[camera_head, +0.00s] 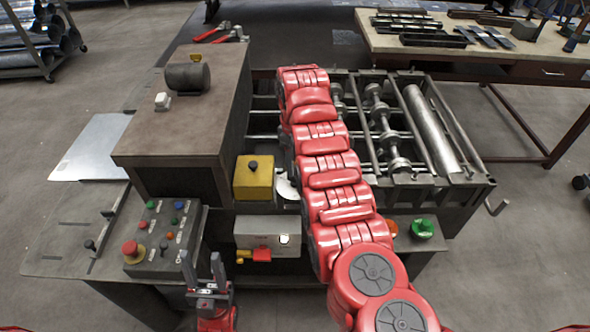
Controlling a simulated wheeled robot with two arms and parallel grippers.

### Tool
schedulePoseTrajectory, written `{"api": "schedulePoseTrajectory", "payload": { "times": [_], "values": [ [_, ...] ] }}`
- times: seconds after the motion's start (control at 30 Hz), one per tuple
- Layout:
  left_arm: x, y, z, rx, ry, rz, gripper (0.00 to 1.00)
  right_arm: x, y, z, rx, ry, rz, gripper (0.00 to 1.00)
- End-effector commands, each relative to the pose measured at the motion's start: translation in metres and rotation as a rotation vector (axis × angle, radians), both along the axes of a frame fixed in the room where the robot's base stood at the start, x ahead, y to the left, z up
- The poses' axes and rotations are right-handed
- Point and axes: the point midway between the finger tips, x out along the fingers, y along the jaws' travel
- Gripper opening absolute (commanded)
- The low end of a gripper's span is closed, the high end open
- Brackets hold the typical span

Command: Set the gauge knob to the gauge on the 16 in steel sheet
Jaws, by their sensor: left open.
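A light grey steel sheet (92,148) lies flat at the left of the machine; I can read no gauge marking on it. I cannot tell for certain which control is the gauge knob. A yellow box (254,180) with a black knob (253,165) sits in the middle, and a control panel (150,258) with several coloured buttons stands at the front left. My left gripper (203,264) is open and empty, fingers pointing up, right of the panel. My right arm (335,185) stretches up across the machine; its gripper does not show.
A grey box (268,231) with a red and yellow handle is at the front centre. A brown cabinet (190,135) stands behind the panel. Rollers (430,130) lie right of my right arm. A workbench (390,42) with metal pieces stands at the back right.

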Motion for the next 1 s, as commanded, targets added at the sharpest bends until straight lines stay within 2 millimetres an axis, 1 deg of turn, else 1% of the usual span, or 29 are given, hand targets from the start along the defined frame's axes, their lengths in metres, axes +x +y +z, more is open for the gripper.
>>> {"api": "schedulePoseTrajectory", "payload": {
  "times": [0.03, 0.13, 0.3, 0.43, 0.6, 0.63, 0.77, 0.8, 0.87, 1.0],
  "values": [
    [0.000, 0.000, 0.010, 0.000, 0.000, 0.000, 0.50, -0.002, 0.000, -0.007, -0.003, 0.006, 0.001, 0.44],
    [0.000, 0.000, 0.015, 0.000, 0.000, 0.000, 0.50, -0.002, -0.001, -0.024, -0.002, 0.008, 0.000, 0.44],
    [0.000, 0.000, 0.019, 0.000, 0.000, 0.000, 0.50, -0.001, 0.000, -0.039, 0.001, 0.003, 0.000, 0.44],
    [0.000, 0.000, 0.019, 0.000, 0.000, 0.000, 0.50, -0.001, 0.000, -0.044, 0.001, 0.002, -0.001, 0.44],
    [0.000, 0.000, 0.018, 0.000, 0.000, 0.000, 0.50, 0.000, 0.000, -0.044, 0.001, 0.000, -0.001, 0.44],
    [0.000, 0.000, 0.018, 0.000, 0.000, 0.000, 0.50, 0.000, 0.000, -0.044, 0.001, 0.000, -0.001, 0.42],
    [0.000, 0.000, 0.018, 0.000, 0.000, 0.000, 0.50, 0.000, 0.000, -0.044, 0.001, 0.000, -0.001, 0.19],
    [0.000, 0.000, 0.018, 0.000, -0.001, 0.000, 0.50, 0.000, 0.000, -0.044, 0.001, 0.000, -0.001, 0.11],
    [0.000, 0.000, 0.018, 0.000, 0.000, 0.000, 0.50, 0.000, 0.000, -0.043, 0.001, 0.000, -0.001, 0.01],
    [0.000, 0.000, 0.018, 0.000, 0.000, 0.000, 0.50, 0.000, 0.000, -0.043, 0.001, 0.000, -0.001, 0.00]
  ]
}}
